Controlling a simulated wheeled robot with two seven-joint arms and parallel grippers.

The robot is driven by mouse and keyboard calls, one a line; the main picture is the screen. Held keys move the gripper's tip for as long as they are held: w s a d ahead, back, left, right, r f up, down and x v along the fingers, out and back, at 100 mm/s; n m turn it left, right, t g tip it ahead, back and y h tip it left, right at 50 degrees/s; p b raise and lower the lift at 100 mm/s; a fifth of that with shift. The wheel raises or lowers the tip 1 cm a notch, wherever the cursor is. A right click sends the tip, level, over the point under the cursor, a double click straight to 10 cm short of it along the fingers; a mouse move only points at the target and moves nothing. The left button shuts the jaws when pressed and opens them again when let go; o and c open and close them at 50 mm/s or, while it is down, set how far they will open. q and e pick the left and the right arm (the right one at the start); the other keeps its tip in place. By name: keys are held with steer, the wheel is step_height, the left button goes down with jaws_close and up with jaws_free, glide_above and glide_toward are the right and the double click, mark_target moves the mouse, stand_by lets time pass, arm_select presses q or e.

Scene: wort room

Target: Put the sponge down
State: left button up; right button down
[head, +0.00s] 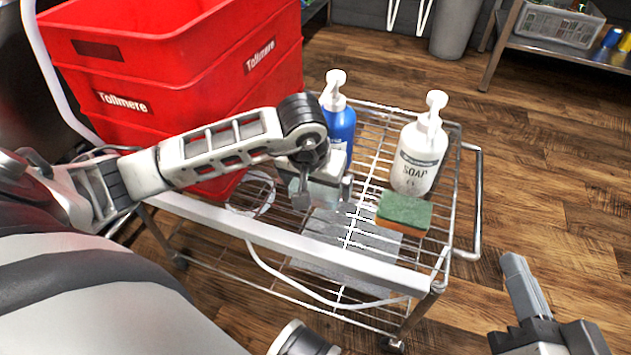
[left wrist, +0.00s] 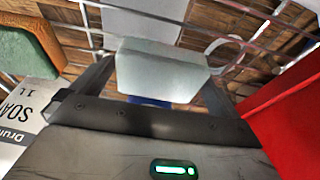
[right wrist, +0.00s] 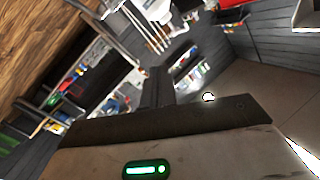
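My left gripper (head: 325,198) is over the wire cart. It is shut on a pale grey block (left wrist: 160,72), which spans the space between its fingers in the left wrist view; it could be a sponge, but I cannot be sure. In the head view the fingers partly hide the block (head: 323,190). A green and orange sponge (head: 404,212) lies on the cart's top shelf, right of this gripper and apart from it. My right gripper (head: 525,285) is at the lower right, off the cart, with its fingers together and nothing seen in them.
The wire cart (head: 468,200) carries a white soap bottle (head: 420,155), a blue pump bottle (head: 340,122) and stacked red crates (head: 140,85). A flat grey sheet (head: 345,250) shows below the left gripper. A metal shelf (head: 560,55) stands at the back right. Floor right of the cart is clear.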

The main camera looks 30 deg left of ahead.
mark_target(313, 189)
arm_select(q)
steer(key=shift+r, duration=0.2)
steer(key=p+v, duration=0.2)
steer(key=v, duration=0.2)
steer(key=shift+a+r, duration=0.1)
steer(key=shift+r, duration=0.25)
steer(key=shift+s+d+r+p, duration=0.1)
steer(key=shift+s+p, duration=0.1)
steer(key=shift+s, duration=0.2)
steer(key=shift+s+d+r+p, duration=0.1)
steer(key=shift+s+r+p, duration=0.05)
steer(key=shift+s, duration=0.25)
steer(key=s+d, duration=0.2)
steer(key=s, duration=0.8)
steer(key=shift+d+f+p, duration=0.15)
steer(key=shift+d+p, duration=0.15)
steer(key=shift+p, duration=0.05)
arm_select(e)
steer(key=shift+s+d+f+n+g+h, duration=0.1)
steer(key=shift+d+f+n+g+h, duration=0.05)
steer(key=shift+f+n+g+h, duration=0.2)
steer(key=shift+s+d+f+n+g+h, duration=0.15)
steer(key=shift+f+h, duration=0.1)
steer(key=shift+f, duration=0.2)
arm_select(q)
steer(key=shift+s, duration=0.15)
